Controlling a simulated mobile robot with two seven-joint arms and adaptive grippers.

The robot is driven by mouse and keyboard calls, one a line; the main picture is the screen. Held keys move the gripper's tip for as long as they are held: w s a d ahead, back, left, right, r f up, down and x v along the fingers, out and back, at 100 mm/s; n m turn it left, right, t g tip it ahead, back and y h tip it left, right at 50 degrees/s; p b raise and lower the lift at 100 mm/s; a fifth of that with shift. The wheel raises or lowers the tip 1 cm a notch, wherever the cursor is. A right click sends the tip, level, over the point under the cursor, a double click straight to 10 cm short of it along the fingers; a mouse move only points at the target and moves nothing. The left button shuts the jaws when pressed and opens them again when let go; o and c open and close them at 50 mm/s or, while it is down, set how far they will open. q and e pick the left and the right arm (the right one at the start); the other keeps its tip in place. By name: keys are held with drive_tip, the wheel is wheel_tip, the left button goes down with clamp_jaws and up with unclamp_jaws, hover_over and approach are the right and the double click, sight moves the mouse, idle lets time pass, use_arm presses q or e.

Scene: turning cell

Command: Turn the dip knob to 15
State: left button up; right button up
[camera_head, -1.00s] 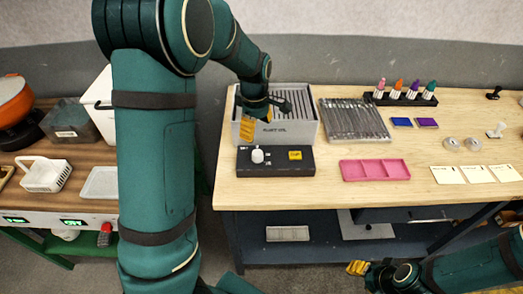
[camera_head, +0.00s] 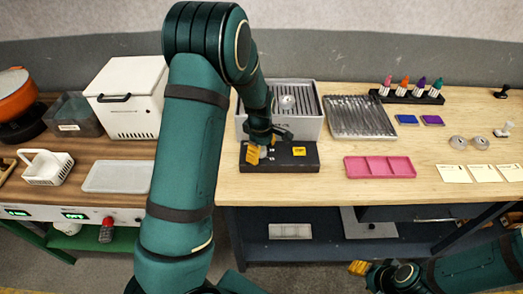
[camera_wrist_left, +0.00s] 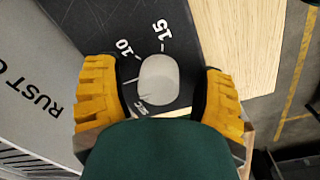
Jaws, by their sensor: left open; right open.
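I cannot clearly tell which mark the knob points to. My left gripper (camera_head: 255,154) is open, with its yellow fingers on either side of the knob and small gaps visible between them. In the head view this gripper mostly hides the knob. My right gripper (camera_head: 358,268) is open and empty, low in front of the bench, away from the box.
A grey rust oil tank (camera_head: 312,128) stands right behind the control box. A ridged metal tray (camera_head: 360,118) and a pink tray (camera_head: 380,167) lie to the right. A white lidded box (camera_head: 135,100) stands on the left bench. Bare wood lies around the pink tray.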

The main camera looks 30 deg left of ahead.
use_arm(q)
drive_tip(key=c, duration=1.2)
drive_tip(key=shift+m, duration=0.4)
drive_tip(key=m, duration=0.5)
drive_tip(key=shift+s+m+b, duration=0.1)
drive_tip(key=shift+m+b, duration=0.2)
drive_tip(key=shift+b, duration=0.05)
clamp_jaws()
drive_tip(key=m, duration=0.6)
drive_tip(key=shift+s+a+f+b, duration=0.1)
drive_tip(key=shift+b, duration=0.3)
drive_tip(key=m, duration=0.5)
drive_tip(key=shift+m+g+h, duration=0.3)
drive_tip(key=m, duration=0.5)
drive_tip(key=shift+a+m, duration=0.1)
drive_tip(key=shift+m, duration=0.3)
